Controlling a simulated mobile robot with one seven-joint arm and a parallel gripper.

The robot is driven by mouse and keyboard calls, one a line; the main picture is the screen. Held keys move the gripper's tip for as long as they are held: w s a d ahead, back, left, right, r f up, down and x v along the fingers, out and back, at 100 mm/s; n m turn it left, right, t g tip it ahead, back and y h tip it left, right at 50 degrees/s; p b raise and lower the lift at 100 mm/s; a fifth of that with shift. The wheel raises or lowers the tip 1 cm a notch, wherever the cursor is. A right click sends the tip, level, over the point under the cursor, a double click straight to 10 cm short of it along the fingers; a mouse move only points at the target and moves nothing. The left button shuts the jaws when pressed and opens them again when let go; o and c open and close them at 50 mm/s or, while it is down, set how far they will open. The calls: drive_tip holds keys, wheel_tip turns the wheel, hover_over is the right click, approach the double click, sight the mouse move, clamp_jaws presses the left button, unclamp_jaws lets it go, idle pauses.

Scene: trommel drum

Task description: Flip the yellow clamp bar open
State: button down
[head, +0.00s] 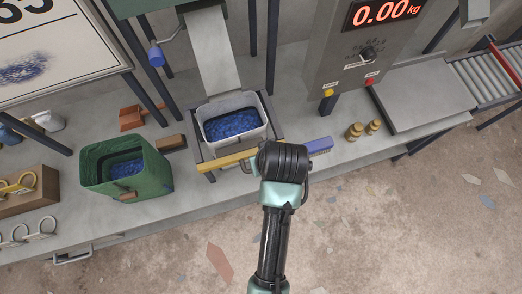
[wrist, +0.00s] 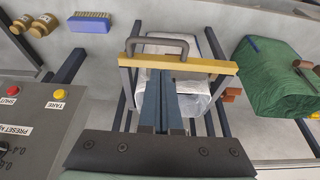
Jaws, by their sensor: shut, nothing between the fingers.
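The yellow clamp bar (head: 226,159) lies across the front of the frame around the white tub (head: 207,113), which holds blue granules. The right part of the bar is hidden behind my arm in the head view. In the wrist view the bar (wrist: 205,65) runs across the picture, with a grey U-shaped handle (wrist: 157,38) on it. My gripper (wrist: 161,74) is shut and empty, its fingertips close to the bar below the handle in the picture. I cannot tell whether they touch the bar. The fingers are hidden in the head view.
A green bin (head: 125,177) stands left of the tub, a blue brush (head: 320,146) and brass weights (head: 364,129) to the right. A control box (head: 345,70) with buttons hangs above right, near my gripper in the wrist view. A chute (head: 213,60) comes down behind the tub.

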sight(243, 160)
drive_tip(key=shift+f, duration=0.15)
drive_tip(key=x, duration=0.9)
drive_tip(key=shift+w+f, duration=0.2)
drive_tip(key=shift+f, duration=0.1)
drive_tip(key=shift+s, duration=0.1)
